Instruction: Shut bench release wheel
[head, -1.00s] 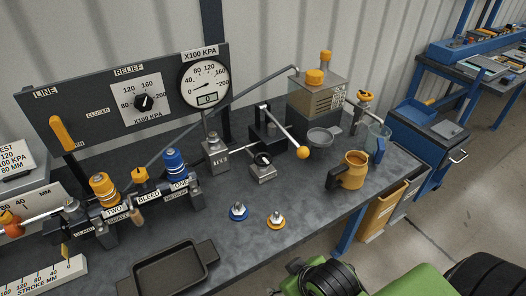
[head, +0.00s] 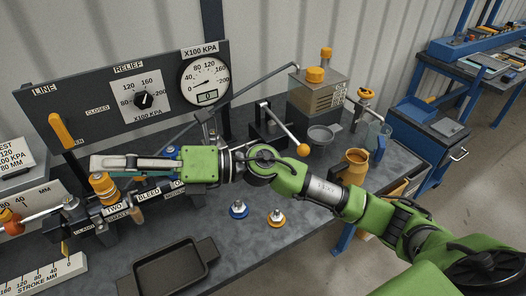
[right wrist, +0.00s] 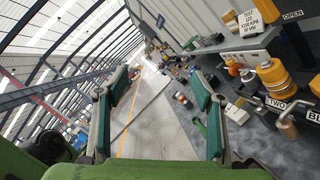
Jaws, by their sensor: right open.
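My right gripper (head: 95,165) reaches across the bench from the right, its fingers pointing left, in front of the dark panel. In the right wrist view its two green-padded fingers (right wrist: 160,84) stand apart with nothing between them. I see no label naming a release wheel. The small grey block with a black knob, seen earlier beside the pump lever, is hidden behind my arm. The pump lever (head: 286,132) with its orange ball end stands behind my arm. The BLEED label (head: 149,196) shows, but its yellow knob is hidden. My left gripper is not in view.
The orange coupler (head: 103,186) stands just below my right gripper. An orange mug (head: 355,165) stands behind my arm. The RELIEF dial (head: 144,100) and gauge (head: 206,82) are on the panel.

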